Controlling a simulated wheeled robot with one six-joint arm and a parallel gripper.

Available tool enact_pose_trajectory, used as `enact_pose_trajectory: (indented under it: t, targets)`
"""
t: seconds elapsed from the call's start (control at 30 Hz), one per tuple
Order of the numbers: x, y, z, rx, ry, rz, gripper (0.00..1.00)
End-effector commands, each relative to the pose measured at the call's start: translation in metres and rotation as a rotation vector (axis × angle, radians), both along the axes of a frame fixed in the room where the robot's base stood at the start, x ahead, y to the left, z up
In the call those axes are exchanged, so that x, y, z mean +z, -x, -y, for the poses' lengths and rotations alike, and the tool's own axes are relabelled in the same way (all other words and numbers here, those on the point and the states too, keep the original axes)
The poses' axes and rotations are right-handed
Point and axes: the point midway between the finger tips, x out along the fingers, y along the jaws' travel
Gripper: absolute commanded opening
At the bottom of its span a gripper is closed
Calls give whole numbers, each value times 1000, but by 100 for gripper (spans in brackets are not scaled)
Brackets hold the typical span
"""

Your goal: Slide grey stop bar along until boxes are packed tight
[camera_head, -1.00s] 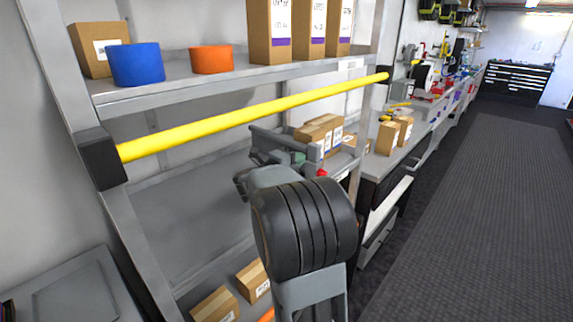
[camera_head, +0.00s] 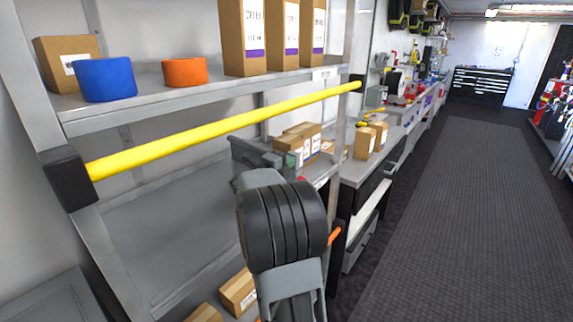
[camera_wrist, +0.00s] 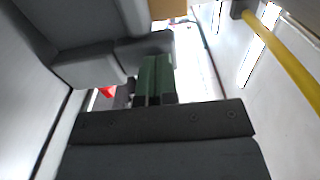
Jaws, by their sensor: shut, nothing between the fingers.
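My gripper (camera_head: 291,158) reaches over the middle shelf, with its green fingertips near the brown boxes (camera_head: 303,140) there. In the wrist view its green fingers (camera_wrist: 155,80) lie together, shut and empty. A grey block-shaped piece (camera_wrist: 90,66) is just left of the fingers in the wrist view; it may be the grey stop bar, and I cannot tell whether they touch. A brown box (camera_wrist: 168,8) shows at the wrist view's top edge.
A yellow rail (camera_head: 225,130) crosses the shelf front above my arm. The upper shelf holds a blue roll (camera_head: 105,80), an orange roll (camera_head: 185,72) and tall boxes (camera_head: 284,35). Small boxes (camera_head: 240,292) lie below. The floor (camera_head: 450,220) at right is clear.

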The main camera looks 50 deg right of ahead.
Motion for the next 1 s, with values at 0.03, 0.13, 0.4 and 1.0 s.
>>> enact_pose_trajectory:
  t: [0.03,0.13,0.4,1.0]
  targets:
    - [-3,0,6,-1,2,1,0]
    - [0,0,8,-1,2,1,0]
    - [2,2,8,-6,5,2,0]
    - [1,11,-98,-5,4,2,0]
